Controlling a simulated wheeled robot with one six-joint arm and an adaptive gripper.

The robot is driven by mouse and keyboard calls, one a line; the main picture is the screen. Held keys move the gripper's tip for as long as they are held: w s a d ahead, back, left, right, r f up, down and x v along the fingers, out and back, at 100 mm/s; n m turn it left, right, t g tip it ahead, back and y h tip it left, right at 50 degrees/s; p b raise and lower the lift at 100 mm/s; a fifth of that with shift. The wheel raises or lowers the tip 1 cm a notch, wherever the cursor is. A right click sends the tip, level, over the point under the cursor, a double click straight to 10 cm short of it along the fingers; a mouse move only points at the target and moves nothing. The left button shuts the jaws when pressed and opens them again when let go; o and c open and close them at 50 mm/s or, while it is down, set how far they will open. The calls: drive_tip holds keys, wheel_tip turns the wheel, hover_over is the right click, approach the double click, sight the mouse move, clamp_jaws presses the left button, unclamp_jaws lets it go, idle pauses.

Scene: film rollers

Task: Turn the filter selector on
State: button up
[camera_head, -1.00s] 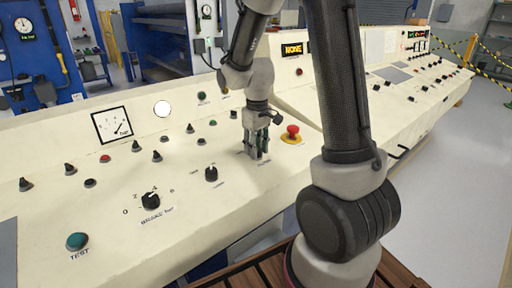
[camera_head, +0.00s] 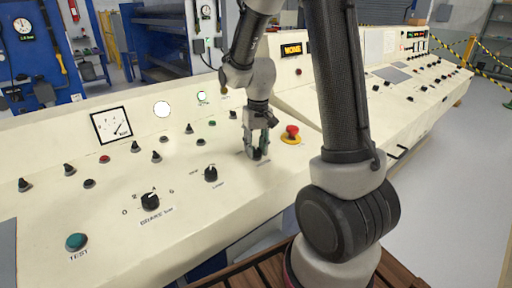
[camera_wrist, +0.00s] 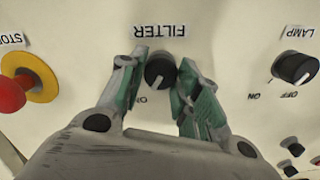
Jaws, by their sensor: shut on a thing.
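The filter selector (camera_wrist: 160,70) is a small black knob with a light pointer mark, under an upside-down FILTER label (camera_wrist: 160,31) in the wrist view. An "ON" marking shows partly beside it, the rest hidden by my gripper. My gripper (camera_wrist: 158,75) has its two green-padded fingers on either side of the knob, shut on it. In the head view my gripper (camera_head: 259,154) reaches down onto the cream panel (camera_head: 230,190), and the knob is mostly hidden between the fingers.
A red stop button on a yellow base (camera_head: 291,134) stands close to the right of my gripper. The lamp selector (camera_head: 211,174) is to its left, and it also shows in the wrist view (camera_wrist: 296,65). Several more knobs and a gauge (camera_head: 112,125) are farther left.

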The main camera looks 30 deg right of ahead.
sight(257, 149)
drive_tip(key=o, duration=1)
wheel_tip(257, 149, up, 12)
drive_tip(key=shift+s+d, duration=0.15)
drive_tip(key=shift+d, duration=0.05)
